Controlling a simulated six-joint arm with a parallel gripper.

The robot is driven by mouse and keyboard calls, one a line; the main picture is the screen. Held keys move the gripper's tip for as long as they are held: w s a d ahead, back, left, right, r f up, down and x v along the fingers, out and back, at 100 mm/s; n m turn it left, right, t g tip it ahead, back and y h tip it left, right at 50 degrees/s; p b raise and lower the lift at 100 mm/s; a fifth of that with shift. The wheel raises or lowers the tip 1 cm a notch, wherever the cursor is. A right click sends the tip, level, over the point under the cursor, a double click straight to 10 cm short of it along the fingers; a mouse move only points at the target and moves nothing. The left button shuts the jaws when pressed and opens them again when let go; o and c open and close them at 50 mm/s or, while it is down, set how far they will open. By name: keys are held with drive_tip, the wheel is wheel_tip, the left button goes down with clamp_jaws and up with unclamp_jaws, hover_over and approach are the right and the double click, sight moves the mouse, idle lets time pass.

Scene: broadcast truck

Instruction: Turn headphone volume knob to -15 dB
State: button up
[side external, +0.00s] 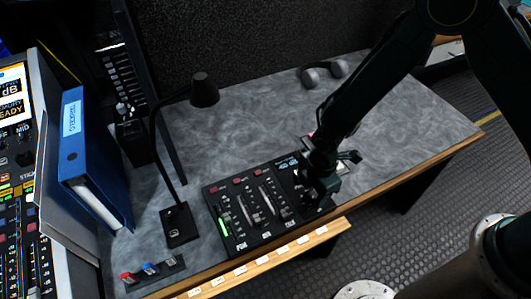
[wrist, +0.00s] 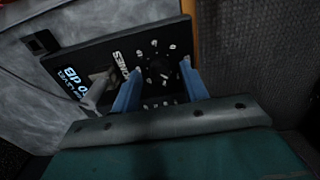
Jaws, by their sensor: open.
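The black headphone volume knob (wrist: 158,72) sits on a dark panel with pale marks around it, in the wrist view. My gripper (wrist: 160,84) is open, with one blue finger on each side of the knob. I cannot tell whether the fingers touch it. A lit display (wrist: 72,78) on the panel shows characters ending in dB, turned and partly hidden, so I cannot read the value. In the side external view my gripper (side external: 316,188) is down over the right end of the black mixer panel (side external: 246,245) and hides the knob.
The mixer's faders (side external: 268,202) stand left of my gripper. A microphone on a gooseneck (side external: 204,90) rises behind. Headphones (side external: 324,72) lie at the back of the grey desk (side external: 245,120). The desk right of my gripper is mostly clear.

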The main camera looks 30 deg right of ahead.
drive_tip(key=shift+f, duration=0.35)
clamp_jaws()
